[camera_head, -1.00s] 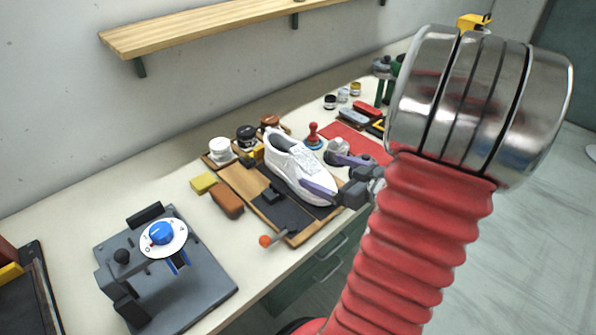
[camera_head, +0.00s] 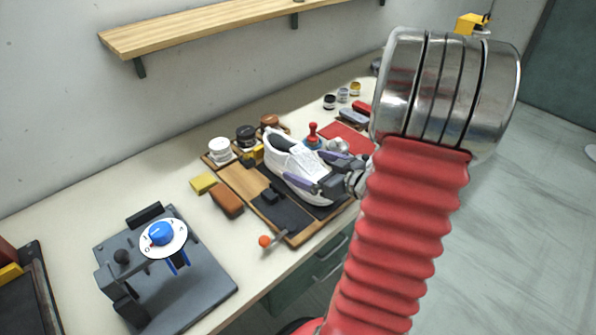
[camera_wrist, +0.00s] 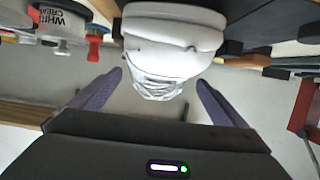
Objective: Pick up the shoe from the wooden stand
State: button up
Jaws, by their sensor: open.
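The white shoe (camera_head: 290,157) sits on the wooden stand (camera_head: 238,181), its heel toward the back left and its toe toward my arm. My gripper (camera_head: 318,172) is open at the shoe's front part, with one purple finger on the near side and the other over the far side. In the wrist view the shoe (camera_wrist: 172,45) hangs in from the top, between and beyond the two spread purple fingers of my gripper (camera_wrist: 160,88). The fingers look apart from it there. My gripper hides part of the shoe's toe in the head view.
A yellow sponge (camera_head: 203,183) and a brown brush (camera_head: 227,201) lie left of the stand. Jars, including a white one (camera_head: 220,150), stand behind it. A red stamp-like tool (camera_head: 313,136) is close behind the shoe. A grey device with a blue knob (camera_head: 161,233) stands at front left.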

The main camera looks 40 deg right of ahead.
jog(key=shift+x, duration=2.5)
jog(key=shift+d, duration=0.1)
jog(key=shift+r, duration=0.1)
jog(key=shift+c, duration=0.4)
jog(key=c, duration=1.3)
jog(key=shift+r, duration=5.05)
